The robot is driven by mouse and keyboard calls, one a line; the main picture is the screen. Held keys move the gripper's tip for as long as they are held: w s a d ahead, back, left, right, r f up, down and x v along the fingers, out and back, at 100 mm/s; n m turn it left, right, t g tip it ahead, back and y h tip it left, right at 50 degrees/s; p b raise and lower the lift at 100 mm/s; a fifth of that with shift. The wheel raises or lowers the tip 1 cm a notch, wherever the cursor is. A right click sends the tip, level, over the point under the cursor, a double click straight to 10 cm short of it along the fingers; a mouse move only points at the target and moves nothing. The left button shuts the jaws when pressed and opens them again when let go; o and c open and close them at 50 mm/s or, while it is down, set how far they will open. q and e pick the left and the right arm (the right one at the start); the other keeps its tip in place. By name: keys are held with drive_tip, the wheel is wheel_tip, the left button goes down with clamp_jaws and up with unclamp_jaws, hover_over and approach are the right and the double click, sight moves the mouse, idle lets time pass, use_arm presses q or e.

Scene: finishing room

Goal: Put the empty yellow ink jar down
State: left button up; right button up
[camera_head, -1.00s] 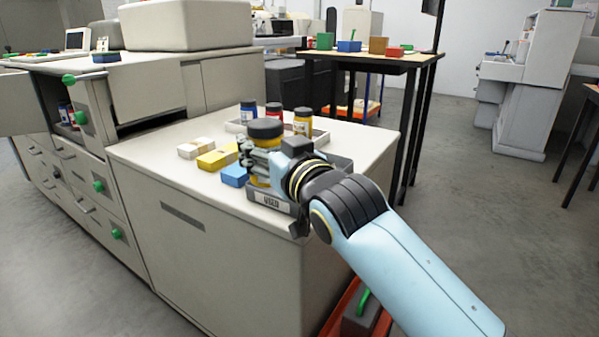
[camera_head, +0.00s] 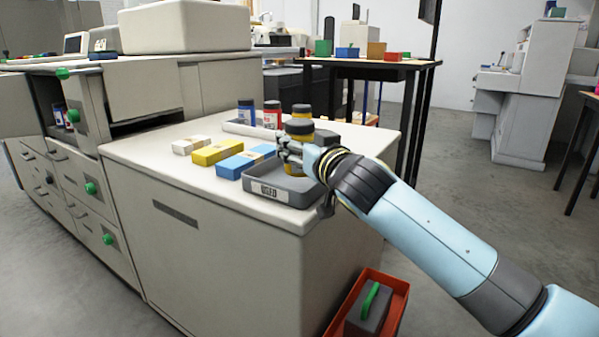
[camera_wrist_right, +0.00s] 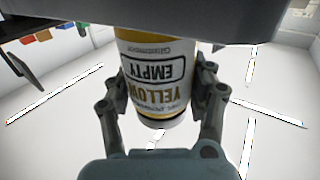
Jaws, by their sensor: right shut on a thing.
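My right gripper (camera_head: 292,148) is shut on the yellow ink jar (camera_head: 299,126), which has a dark lid. In the right wrist view, the jar (camera_wrist_right: 152,75) sits between the fingers of the gripper (camera_wrist_right: 160,95), and its label reads EMPTY and YELLOW, upside down. In the head view the gripper and jar are over the back part of the grey tray (camera_head: 284,192) labelled USED; the fingers hide part of the jar. I cannot tell whether the jar's base touches anything. My left gripper is not in view.
Behind stands a pale rack (camera_head: 236,127) with a blue jar (camera_head: 246,110), a red jar (camera_head: 272,114) and another yellow jar (camera_head: 302,109). White (camera_head: 190,145), yellow (camera_head: 217,152) and blue (camera_head: 245,161) blocks lie left of the tray. The tray's front is bare.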

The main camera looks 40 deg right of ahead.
wheel_tip(320, 180, down, 4)
drive_tip(key=b, duration=0.3)
drive_tip(key=shift+r, duration=0.15)
drive_tip(key=shift+f, duration=0.2)
drive_tip(key=o, duration=1.2)
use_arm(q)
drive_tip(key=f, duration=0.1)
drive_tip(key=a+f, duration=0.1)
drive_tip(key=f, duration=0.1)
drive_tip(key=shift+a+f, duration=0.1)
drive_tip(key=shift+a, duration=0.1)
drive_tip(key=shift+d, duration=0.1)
use_arm(e)
drive_tip(key=shift+r, duration=0.1)
